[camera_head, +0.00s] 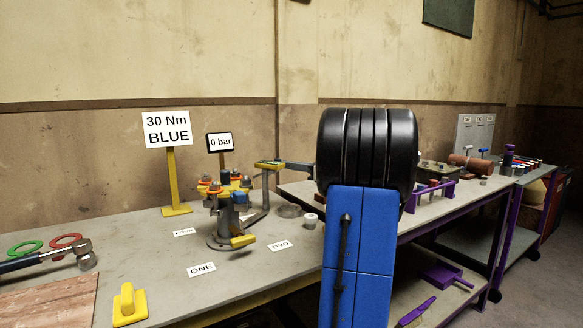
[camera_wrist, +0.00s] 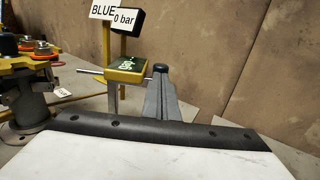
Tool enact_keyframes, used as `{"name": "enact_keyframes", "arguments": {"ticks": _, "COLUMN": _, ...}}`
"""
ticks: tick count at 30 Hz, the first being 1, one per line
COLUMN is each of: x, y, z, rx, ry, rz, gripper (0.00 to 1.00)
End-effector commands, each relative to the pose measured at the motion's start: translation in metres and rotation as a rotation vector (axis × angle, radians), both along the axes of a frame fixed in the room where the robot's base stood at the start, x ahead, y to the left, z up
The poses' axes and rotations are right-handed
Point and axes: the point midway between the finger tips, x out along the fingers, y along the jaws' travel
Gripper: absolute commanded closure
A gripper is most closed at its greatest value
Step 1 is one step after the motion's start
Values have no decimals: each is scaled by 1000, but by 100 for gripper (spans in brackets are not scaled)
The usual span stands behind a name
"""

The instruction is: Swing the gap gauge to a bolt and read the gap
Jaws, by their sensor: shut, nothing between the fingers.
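The gap gauge (camera_head: 268,163) is a yellow-edged box on a grey post, right of the flanged pipe joint (camera_head: 226,196). The wrist view shows the gauge's green top (camera_wrist: 127,66), with a thin rod pointing left. The joint carries bolts with orange and blue parts; its edge shows at left in the wrist view (camera_wrist: 28,88). My gripper (camera_wrist: 161,70) is shut and empty, its grey fingers close to the right end of the gauge. I cannot tell whether they touch it.
Signs read "30 Nm BLUE" (camera_head: 167,130) and "0 bar" (camera_head: 220,142). Cards "ONE" (camera_head: 201,269) and "TWO" (camera_head: 280,245) lie on the bench (camera_head: 150,248). A yellow handled block (camera_head: 129,304) and a wrench (camera_head: 45,257) are at left. A second bench stands right.

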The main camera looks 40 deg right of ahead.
Motion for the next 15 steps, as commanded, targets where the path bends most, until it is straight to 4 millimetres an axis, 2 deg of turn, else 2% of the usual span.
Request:
{"name": "enact_keyframes", "arguments": {"ticks": 9, "x": 45, "y": 9, "z": -1, "rx": 1, "ry": -1, "rz": 161, "gripper": 100}}
{"name": "enact_keyframes", "arguments": {"ticks": 15, "x": 63, "y": 16, "z": -1, "rx": 0, "ry": 1, "rz": 230, "gripper": 100}}
